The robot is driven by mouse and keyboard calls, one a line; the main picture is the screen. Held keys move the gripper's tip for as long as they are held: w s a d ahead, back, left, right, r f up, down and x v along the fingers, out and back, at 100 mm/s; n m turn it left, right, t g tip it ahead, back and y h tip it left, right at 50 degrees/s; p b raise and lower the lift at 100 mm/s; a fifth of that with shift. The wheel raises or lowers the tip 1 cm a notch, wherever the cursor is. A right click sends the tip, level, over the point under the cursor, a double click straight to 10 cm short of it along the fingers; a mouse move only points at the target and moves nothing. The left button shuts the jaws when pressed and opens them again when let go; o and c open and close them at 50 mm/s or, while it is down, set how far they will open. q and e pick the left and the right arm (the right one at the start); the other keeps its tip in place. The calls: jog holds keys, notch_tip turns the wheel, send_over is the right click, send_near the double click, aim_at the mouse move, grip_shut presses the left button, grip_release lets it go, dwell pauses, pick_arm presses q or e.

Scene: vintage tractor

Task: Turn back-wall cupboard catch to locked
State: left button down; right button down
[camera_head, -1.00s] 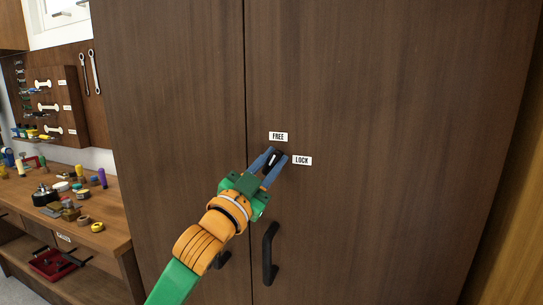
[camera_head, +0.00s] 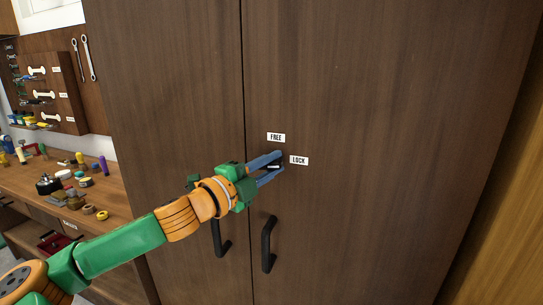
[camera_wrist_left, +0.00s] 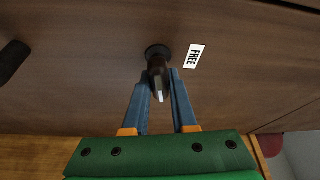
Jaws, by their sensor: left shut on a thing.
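The brown cupboard (camera_head: 370,120) fills the middle of the head view. Its dark catch (camera_head: 273,167) sits on the right door, below the FREE label (camera_head: 276,137) and left of the LOCK label (camera_head: 299,160). My left gripper (camera_head: 277,164) is shut on the catch, its blue fingers on either side. The left wrist view shows the catch (camera_wrist_left: 158,77) with a pale strip on it, between the fingertips (camera_wrist_left: 160,75), and the FREE label (camera_wrist_left: 194,57) beside it. In the head view the catch lies roughly level, pointing toward LOCK, partly hidden by the fingers. My right gripper is not in view.
Two dark door handles, left (camera_head: 220,240) and right (camera_head: 268,244), hang below the catch near my left wrist. A wooden workbench (camera_head: 120,222) with several small items stands at the left. The doors above the catch are clear.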

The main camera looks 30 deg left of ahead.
aim_at(268, 167)
pick_arm(q)
jog(key=shift+m+g+p, duration=0.4)
jog(key=shift+m+p, duration=0.35)
jog(key=shift+m, duration=0.25)
jog(key=c, duration=0.7)
grip_release()
jog(key=s+b, duration=0.2)
jog(key=b, duration=0.1)
jog(key=s+b, duration=0.2)
jog(key=b, duration=0.1)
jog(key=s+a+b, duration=0.1)
jog(key=s+b, duration=0.1)
jog(key=b, duration=0.1)
jog(key=shift+s, duration=0.5)
